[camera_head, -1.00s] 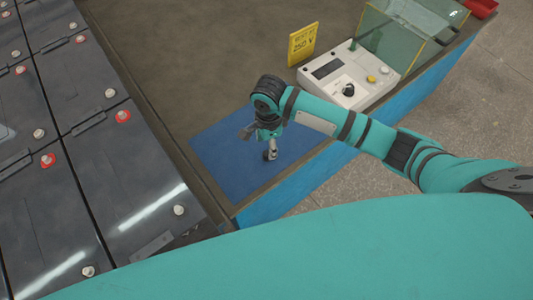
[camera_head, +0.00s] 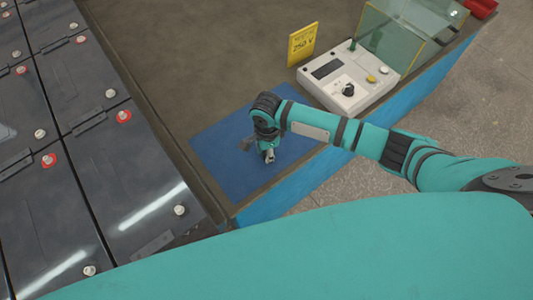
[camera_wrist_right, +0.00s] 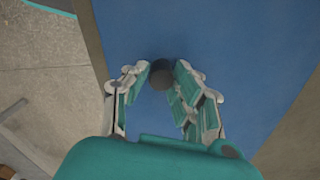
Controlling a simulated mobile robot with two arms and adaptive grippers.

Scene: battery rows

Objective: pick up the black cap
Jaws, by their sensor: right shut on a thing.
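The black cap (camera_wrist_right: 161,73) is a small dark round piece in the right wrist view, between the tips of my right gripper (camera_wrist_right: 160,80). The fingers are shut on it, over the blue mat (camera_wrist_right: 240,40). In the head view my right gripper (camera_head: 268,155) points down at the blue mat (camera_head: 222,143), and the cap is hard to make out there. I cannot tell whether the cap still touches the mat. My left gripper is not in view.
Black batteries (camera_head: 135,180) with red-ringed and plain terminals stand in rows at the left. A white tester (camera_head: 345,92) with a knob, a yellow 250 V sign (camera_head: 302,45) and a clear greenish case (camera_head: 400,35) stand at the upper right.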

